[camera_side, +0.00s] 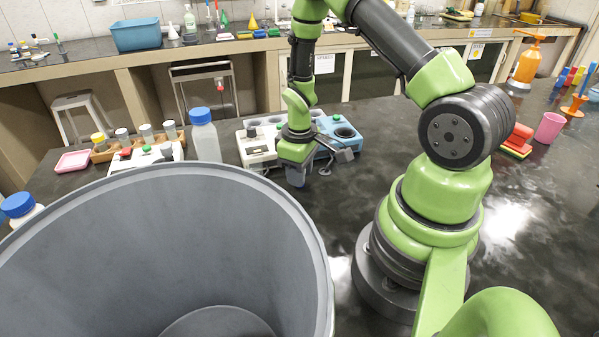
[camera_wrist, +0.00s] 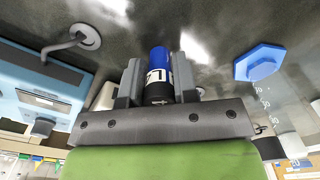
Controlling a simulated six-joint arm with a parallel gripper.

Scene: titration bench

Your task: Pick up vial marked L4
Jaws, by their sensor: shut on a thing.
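My gripper (camera_side: 297,178) is in the side view above the dark bench top, in front of the white and light blue bench devices. In the wrist view my gripper (camera_wrist: 158,78) has its two grey fingers on either side of a vial (camera_wrist: 157,66) and is shut on it. The vial has a blue top, a dark body and a white label. An "L" shows on the label; the mark after it is partly hidden, so I cannot read it fully. In the side view I cannot make out the vial at the fingers.
A large grey bin (camera_side: 300,250) fills the near left. A white device (camera_side: 258,148) and a light blue device (camera_side: 340,132) stand behind my gripper. A blue-capped bottle (camera_side: 205,138) stands left. A pink cup (camera_side: 550,127) is at right. The wrist view shows a blue hexagonal base (camera_wrist: 259,62).

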